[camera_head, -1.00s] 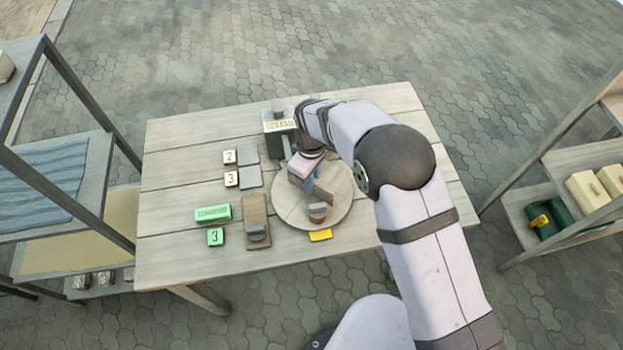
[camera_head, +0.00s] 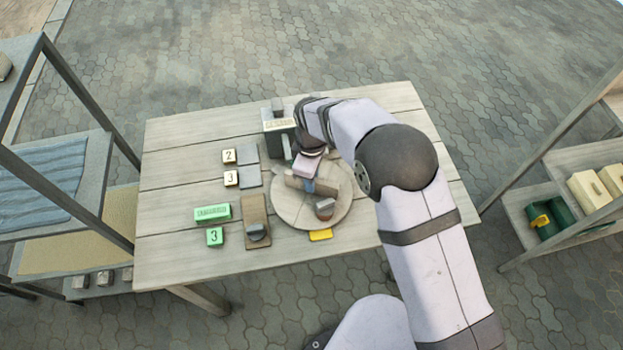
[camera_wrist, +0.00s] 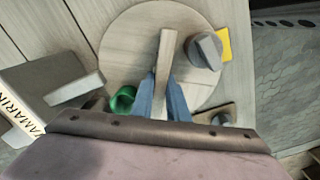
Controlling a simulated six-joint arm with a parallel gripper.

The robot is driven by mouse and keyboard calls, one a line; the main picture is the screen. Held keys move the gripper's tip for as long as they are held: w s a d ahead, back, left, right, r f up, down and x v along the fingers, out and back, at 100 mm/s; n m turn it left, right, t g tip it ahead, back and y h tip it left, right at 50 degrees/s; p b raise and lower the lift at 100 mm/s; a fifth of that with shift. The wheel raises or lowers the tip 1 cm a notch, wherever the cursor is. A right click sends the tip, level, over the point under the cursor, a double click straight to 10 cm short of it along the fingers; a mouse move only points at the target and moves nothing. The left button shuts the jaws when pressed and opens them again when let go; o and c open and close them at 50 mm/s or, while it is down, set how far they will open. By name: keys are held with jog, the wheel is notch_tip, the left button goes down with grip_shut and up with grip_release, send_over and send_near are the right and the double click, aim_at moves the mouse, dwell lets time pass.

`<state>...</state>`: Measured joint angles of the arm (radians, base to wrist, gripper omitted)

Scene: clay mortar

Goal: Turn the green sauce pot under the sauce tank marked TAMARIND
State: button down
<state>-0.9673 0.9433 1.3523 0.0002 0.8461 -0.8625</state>
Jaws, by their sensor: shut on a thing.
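The tank also shows behind the turntable in the head view (camera_head: 279,124).
A grey-topped pot (camera_head: 325,207) sits on the turntable near a yellow marker (camera_head: 320,235). Shelves flank the table (camera_head: 180,180).

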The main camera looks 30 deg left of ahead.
jog(key=shift+n+b, duration=0.5)
jog(key=shift+n, duration=2.4)
jog(key=shift+n+b, duration=0.3)
jog(key=shift+n, duration=2.8)
jog(key=shift+r+n, duration=0.1)
jog(key=shift+n, duration=5.2)
jog(key=shift+n+b, duration=0.3)
jog(key=shift+n, duration=0.2)
jog(key=c, duration=1.7)
grip_release()
jog(key=shift+r+b, duration=0.9)
jog(key=shift+r, duration=2.75)
